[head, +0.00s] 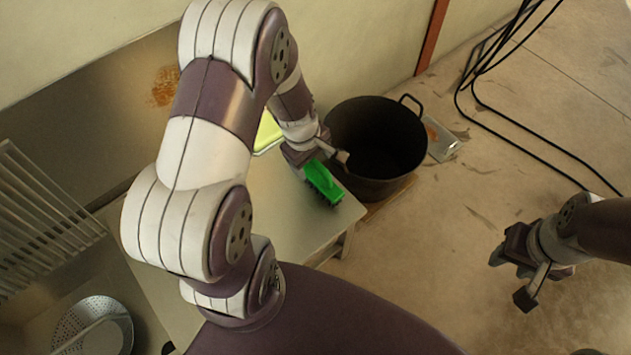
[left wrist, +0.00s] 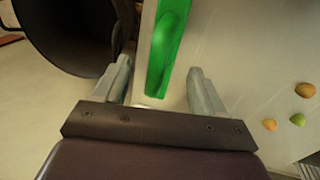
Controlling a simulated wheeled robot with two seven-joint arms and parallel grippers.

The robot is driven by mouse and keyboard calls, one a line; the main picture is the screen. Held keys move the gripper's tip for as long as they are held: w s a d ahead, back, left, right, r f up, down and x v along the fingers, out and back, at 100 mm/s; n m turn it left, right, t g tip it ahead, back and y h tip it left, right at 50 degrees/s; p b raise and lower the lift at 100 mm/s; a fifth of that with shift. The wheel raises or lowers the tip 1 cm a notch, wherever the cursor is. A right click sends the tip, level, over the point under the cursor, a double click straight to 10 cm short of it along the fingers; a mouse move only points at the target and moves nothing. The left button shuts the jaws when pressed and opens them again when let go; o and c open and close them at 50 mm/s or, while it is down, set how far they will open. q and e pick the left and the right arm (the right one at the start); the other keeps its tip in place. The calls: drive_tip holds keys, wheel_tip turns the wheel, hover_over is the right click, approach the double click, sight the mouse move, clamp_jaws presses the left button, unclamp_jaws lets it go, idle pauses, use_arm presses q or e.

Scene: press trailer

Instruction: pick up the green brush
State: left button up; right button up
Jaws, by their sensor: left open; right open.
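The green brush (head: 324,181) lies near the right end of the metal counter (head: 280,215), dark bristles visible along its side in the head view. My left gripper (head: 327,160) is right at the brush's far end. In the left wrist view the green brush (left wrist: 165,50) runs up between the two open fingers of my left gripper (left wrist: 161,85), with its near end between them and space on both sides. I cannot tell its exact height over the counter. My right gripper (head: 511,278) is open and empty, over the floor at the right.
A large dark pot (head: 375,145) stands just beyond the counter's right end. A yellow-green item (head: 268,132) lies behind my left arm. A strainer (head: 92,325) and rack (head: 35,215) are at the left. Black cables (head: 500,100) hang at the right.

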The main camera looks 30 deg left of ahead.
sight(315, 176)
use_arm(q)
drive_tip(key=f+b, duration=0.2)
drive_tip(key=f, duration=0.2)
drive_tip(key=shift+d+b, duration=0.25)
drive_tip(key=shift+b, duration=0.15)
drive_tip(key=shift+w+f, duration=0.1)
drive_tip(key=shift+f, duration=0.25)
drive_tip(key=shift+r, duration=0.2)
drive_tip(key=c, duration=1.1)
drive_tip(key=shift+r, duration=0.1)
drive_tip(key=shift+c, duration=0.3)
